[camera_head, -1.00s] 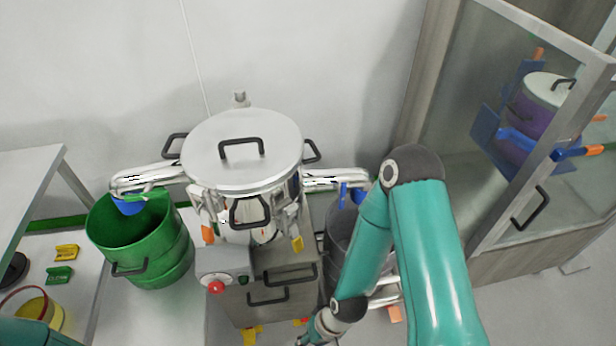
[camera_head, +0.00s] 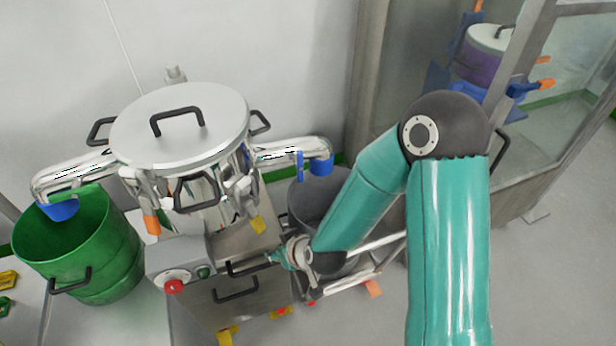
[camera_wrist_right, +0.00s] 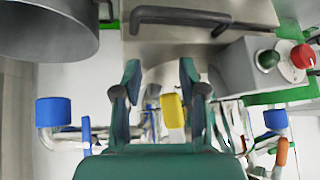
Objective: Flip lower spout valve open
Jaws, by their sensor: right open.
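A steel vessel (camera_head: 178,130) with a round lid has two chrome spouts. The left spout (camera_head: 75,172) ends in a blue outlet over a green bin and bears a green lever. The right spout (camera_head: 283,152) has a blue lever (camera_head: 299,166) and a blue outlet. A yellow tab (camera_head: 258,225) sits low on the vessel's front. I cannot tell which part is the lower spout valve. My right gripper (camera_head: 275,258) is beside the cabinet's upper handle. In the right wrist view its fingers (camera_wrist_right: 160,70) are apart and empty, with the yellow tab (camera_wrist_right: 173,111) beyond them.
The green bin (camera_head: 105,260) stands at left and a grey bin (camera_head: 308,203) at right, near my right arm. A glass enclosure (camera_head: 520,130) stands at right.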

